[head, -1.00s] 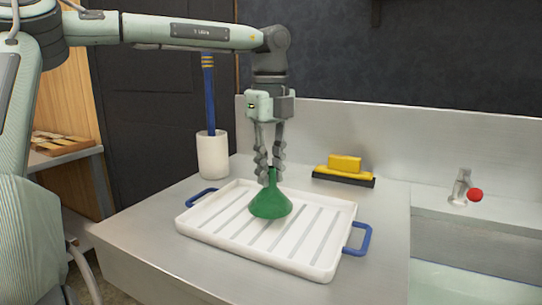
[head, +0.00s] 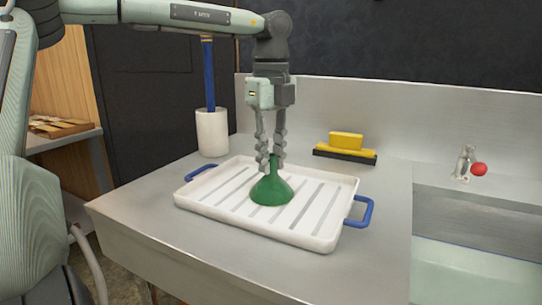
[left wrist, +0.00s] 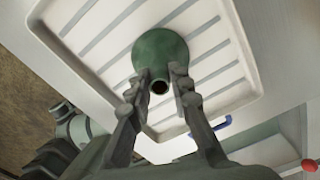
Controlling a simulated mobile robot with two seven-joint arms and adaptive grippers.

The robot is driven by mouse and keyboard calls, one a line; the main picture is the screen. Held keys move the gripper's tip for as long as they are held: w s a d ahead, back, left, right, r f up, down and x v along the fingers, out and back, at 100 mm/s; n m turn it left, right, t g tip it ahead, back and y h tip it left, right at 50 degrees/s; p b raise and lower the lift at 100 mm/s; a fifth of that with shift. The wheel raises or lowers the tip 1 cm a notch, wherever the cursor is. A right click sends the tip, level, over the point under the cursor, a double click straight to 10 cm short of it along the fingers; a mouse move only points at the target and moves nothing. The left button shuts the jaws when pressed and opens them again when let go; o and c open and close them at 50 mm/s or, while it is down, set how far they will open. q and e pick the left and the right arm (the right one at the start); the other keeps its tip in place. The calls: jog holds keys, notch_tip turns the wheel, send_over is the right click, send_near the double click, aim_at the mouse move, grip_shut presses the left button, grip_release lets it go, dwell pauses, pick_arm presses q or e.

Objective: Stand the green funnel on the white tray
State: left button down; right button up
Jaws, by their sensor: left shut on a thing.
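The green funnel (head: 271,188) is upright, wide mouth down and spout up, over the middle of the white tray (head: 204,201). Its wide rim appears to be at the slatted tray floor; I cannot tell for sure whether it touches. My left gripper (head: 271,166) points straight down and is shut on the funnel's spout. In the left wrist view the fingertips (left wrist: 159,82) sit on both sides of the spout of the funnel (left wrist: 160,50), whose dark opening faces the camera. My right gripper is not in view.
The tray has blue handles (head: 366,212) and stands on a steel counter. Behind it are a yellow sponge on a black-edged block (head: 345,146) and a white cup (head: 212,133) with a blue-handled tool. A sink with a red-knobbed tap (head: 466,164) is at the right.

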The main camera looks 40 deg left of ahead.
pick_arm(q)
jog(key=shift+f, duration=0.25)
dwell(0.7)
jog(key=c, duration=1.3)
grip_release()
jog(key=o, duration=0.5)
jog(key=shift+c, duration=0.2)
